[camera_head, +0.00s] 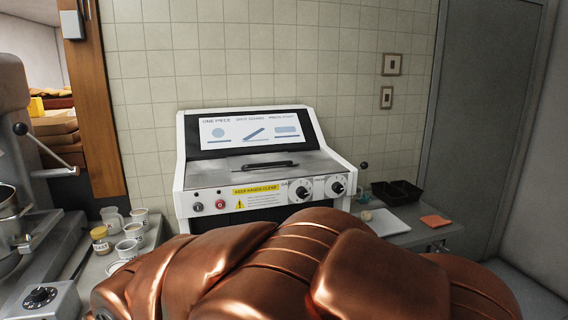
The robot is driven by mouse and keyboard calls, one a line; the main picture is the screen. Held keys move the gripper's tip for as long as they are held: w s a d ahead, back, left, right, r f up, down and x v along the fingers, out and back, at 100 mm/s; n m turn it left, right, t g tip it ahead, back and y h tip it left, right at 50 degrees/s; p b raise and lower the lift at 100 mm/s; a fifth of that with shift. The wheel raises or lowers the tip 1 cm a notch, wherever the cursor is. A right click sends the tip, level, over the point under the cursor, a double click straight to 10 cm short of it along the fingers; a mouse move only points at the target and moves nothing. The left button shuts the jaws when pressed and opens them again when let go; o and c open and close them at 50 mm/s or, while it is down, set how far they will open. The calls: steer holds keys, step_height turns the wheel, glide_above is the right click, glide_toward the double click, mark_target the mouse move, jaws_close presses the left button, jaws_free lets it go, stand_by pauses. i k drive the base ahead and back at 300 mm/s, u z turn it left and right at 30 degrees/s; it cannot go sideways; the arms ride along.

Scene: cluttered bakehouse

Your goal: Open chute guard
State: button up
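A white dough machine (180,165) stands against the tiled wall in the middle of the view. A grey metal cover (225,172), which looks like the chute guard, lies flat over its top. A black bar handle (270,165) sits across the cover. The cover looks shut, with no gap visible along its edges. My copper-coloured arm fills the lower foreground and hides the machine's lower front. My gripper is not in view, so its state and its place relative to the guard do not show.
The machine's front has two dials (305,188), buttons (221,204) and a yellow warning label (256,189). Cups (127,249) and a jar (100,240) crowd the left counter beside a mixer (15,120). A black tray (397,194) and white board (386,222) lie right.

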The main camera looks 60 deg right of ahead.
mark_target(277, 159)
steer(key=z, duration=1.1)
